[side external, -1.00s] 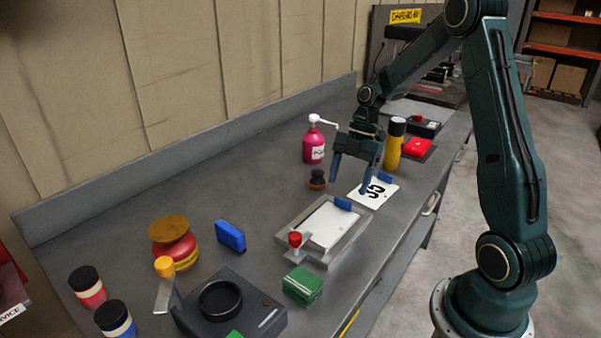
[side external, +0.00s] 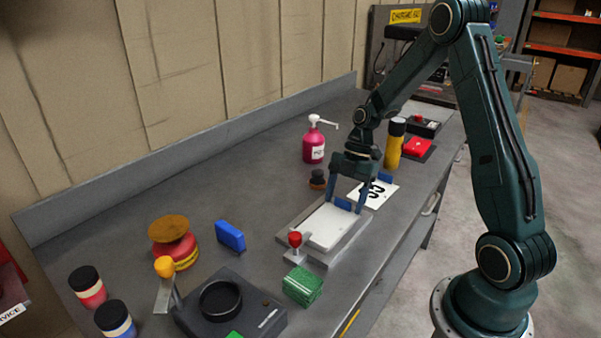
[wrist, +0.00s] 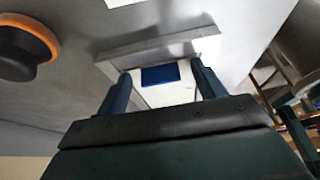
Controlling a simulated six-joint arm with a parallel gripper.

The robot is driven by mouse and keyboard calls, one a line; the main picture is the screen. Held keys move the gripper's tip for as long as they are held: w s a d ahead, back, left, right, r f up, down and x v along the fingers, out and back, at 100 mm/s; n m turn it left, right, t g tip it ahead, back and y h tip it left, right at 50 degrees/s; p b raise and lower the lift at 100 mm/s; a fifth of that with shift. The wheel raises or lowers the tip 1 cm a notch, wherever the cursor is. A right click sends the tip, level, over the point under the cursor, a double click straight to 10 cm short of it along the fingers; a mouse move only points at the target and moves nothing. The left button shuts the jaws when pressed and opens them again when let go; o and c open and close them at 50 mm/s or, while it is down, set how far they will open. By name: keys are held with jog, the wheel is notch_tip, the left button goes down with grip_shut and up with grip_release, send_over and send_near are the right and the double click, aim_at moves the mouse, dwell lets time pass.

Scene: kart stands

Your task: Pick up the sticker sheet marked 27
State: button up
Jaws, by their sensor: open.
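A white sheet (side external: 325,226) with a blue tab (side external: 343,204) lies in a shallow grey metal tray (side external: 283,236); no number is readable on it. My gripper (side external: 345,209) is open over the tray's far end, with a finger on each side of the tab. In the wrist view the blue tab (wrist: 160,75) shows between my two fingers, apart from both, and my gripper body hides most of the sheet. A second white sheet (side external: 383,188) lies flat on the bench beyond the tray, with large dark digits partly hidden and hard to read, and its own blue tab (side external: 385,178).
A red-knobbed tool (side external: 295,241) stands at the tray's near corner, with a green block (side external: 302,286) nearby. A small dark round knob (side external: 317,179), a pink pump bottle (side external: 314,145) and a yellow canister (side external: 394,146) stand beyond.

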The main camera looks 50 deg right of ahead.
jog(key=shift+c, duration=0.4)
jog(key=c, duration=1)
jog(key=shift+r, duration=0.1)
notch_tip(320, 180, up, 20)
jog(key=shift+f, duration=0.15)
dwell(0.3)
